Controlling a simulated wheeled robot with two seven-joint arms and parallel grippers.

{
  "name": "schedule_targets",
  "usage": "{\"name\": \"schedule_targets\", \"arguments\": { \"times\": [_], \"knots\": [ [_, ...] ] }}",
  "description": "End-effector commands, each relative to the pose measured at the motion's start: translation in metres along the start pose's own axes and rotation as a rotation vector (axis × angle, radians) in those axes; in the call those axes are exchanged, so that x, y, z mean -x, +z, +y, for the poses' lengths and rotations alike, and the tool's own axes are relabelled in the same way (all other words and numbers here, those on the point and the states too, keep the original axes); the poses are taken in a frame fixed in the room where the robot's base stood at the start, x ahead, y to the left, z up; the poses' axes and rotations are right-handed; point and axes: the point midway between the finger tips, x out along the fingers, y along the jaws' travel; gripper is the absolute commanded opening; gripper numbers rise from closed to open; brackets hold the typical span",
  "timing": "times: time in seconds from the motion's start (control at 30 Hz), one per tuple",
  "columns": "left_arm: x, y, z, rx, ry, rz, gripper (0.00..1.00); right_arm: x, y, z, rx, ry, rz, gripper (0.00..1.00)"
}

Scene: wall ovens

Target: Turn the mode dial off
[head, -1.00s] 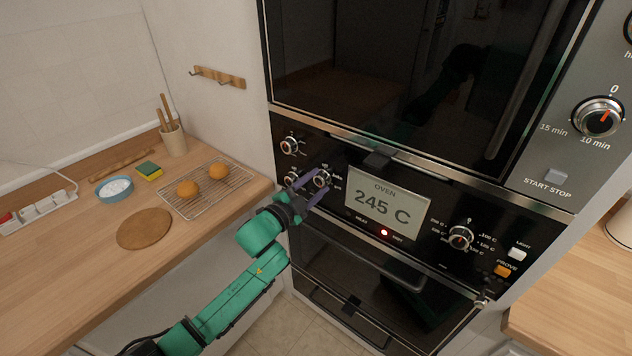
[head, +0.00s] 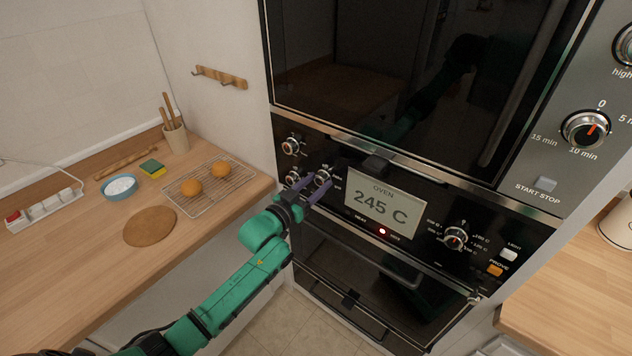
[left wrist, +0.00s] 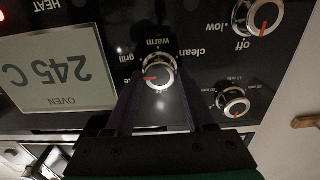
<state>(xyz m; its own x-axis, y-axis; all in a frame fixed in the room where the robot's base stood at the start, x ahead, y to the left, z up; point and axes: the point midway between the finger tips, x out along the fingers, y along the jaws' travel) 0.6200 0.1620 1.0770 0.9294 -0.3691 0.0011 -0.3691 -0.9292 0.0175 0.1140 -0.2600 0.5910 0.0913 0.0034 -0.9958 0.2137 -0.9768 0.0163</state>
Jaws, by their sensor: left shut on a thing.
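The mode dial (head: 322,177) is a round silver-rimmed knob on the black oven panel, left of the display. It also shows in the left wrist view (left wrist: 159,72), upside down, with "warm", "grill" and "clean" around it. Its red mark points left there, between "grill" and a partly hidden label. My left gripper (head: 320,184) is shut on the dial, with one purple finger on each side of it. In the left wrist view the gripper (left wrist: 160,92) hides some of the lower labels. My right gripper is out of view.
The display (head: 382,205) reads 245 C, with a lit red lamp (head: 382,231) below. Two smaller knobs (head: 291,146) are at the panel's left. A temperature dial (head: 455,237) is at its right. A wooden counter (head: 85,265) with a wire rack (head: 232,179) is left.

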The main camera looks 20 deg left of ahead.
Motion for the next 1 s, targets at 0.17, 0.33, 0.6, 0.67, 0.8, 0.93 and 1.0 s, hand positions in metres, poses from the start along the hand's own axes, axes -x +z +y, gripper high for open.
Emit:
{"name": "schedule_targets", "arguments": {
  "times": [0.17, 0.33, 0.6, 0.67, 0.8, 0.93, 1.0],
  "knots": [
    [0.0004, 0.0011, 0.0001, 0.165, 0.0, -0.005, 0.0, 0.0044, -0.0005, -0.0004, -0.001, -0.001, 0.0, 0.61],
    [0.0004, 0.0016, -0.0001, 0.327, 0.0, -0.005, 0.0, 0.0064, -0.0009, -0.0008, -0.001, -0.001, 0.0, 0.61],
    [0.0004, 0.0028, -0.0005, 0.584, -0.001, -0.006, 0.0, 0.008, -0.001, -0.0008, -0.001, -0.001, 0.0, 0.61],
    [0.0005, 0.0031, -0.0006, 0.642, -0.001, -0.006, 0.0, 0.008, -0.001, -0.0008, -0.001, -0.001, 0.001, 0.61],
    [0.0005, 0.0035, -0.0005, 0.774, -0.001, -0.006, 0.0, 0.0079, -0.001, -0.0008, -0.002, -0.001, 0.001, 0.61],
    [0.0005, 0.0039, -0.0005, 0.897, -0.001, -0.007, 0.0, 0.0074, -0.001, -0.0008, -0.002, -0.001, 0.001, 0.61],
    [0.0005, 0.0041, -0.0007, 0.963, -0.002, -0.007, 0.0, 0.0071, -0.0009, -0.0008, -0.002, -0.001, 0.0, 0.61]
  ]
}}
